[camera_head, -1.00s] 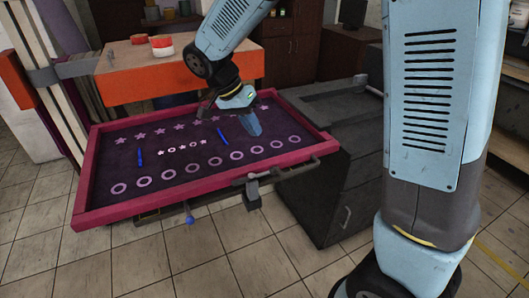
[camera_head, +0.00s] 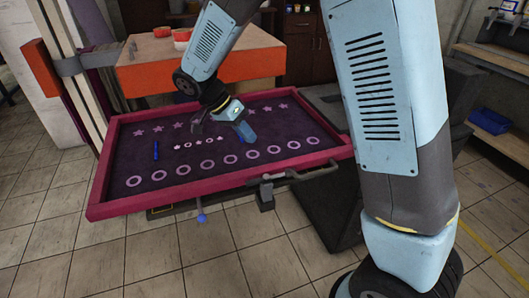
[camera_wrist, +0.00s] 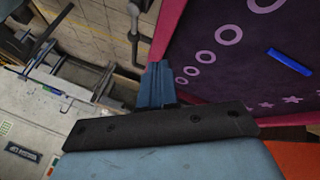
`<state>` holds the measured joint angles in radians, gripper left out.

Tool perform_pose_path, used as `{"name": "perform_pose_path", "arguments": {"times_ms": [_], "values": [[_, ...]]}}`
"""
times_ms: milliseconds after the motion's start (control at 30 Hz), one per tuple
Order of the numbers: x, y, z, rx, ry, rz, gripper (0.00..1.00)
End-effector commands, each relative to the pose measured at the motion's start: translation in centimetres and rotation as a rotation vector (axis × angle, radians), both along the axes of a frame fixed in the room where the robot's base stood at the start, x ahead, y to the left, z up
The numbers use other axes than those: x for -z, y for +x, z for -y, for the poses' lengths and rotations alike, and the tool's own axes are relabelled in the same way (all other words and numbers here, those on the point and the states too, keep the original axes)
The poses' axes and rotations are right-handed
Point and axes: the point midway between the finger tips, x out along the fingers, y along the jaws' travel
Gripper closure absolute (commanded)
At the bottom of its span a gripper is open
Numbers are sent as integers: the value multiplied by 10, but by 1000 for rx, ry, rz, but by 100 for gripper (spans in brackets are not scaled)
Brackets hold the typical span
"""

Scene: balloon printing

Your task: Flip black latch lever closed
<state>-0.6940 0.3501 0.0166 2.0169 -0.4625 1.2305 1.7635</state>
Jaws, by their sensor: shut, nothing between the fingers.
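The black latch lever (camera_head: 286,177) sits at the front edge of the magenta-framed screen, toward its right end, in the head view. A dark latch part also shows at the frame edge in the wrist view (camera_wrist: 134,30). My gripper (camera_head: 245,133) is over the purple printed screen (camera_head: 190,190), behind and left of the lever. Its blue fingers are together and hold nothing. They appear apart from the lever. In the wrist view the fingers (camera_wrist: 157,84) point toward the screen frame's edge, with the latch part beyond them. I cannot tell the lever's exact angle.
One blue stick (camera_head: 155,150) lies on the screen, also seen in the wrist view (camera_wrist: 289,62). A blue-tipped knob (camera_head: 201,217) hangs below the front frame. An orange table (camera_head: 200,60) stands behind. Open tiled floor (camera_head: 110,260) lies in front.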

Motion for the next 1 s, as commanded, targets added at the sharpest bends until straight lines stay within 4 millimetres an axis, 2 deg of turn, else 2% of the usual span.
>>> {"name": "perform_pose_path", "arguments": {"times_ms": [167, 600, 800, 1000], "values": [[18, 0, 13, 2, -1, -2, 100], [82, -2, 56, 2, -1, -4, 100], [85, -19, 76, 1, -1, -2, 100], [87, -26, 84, 2, 1, -1, 100]]}}
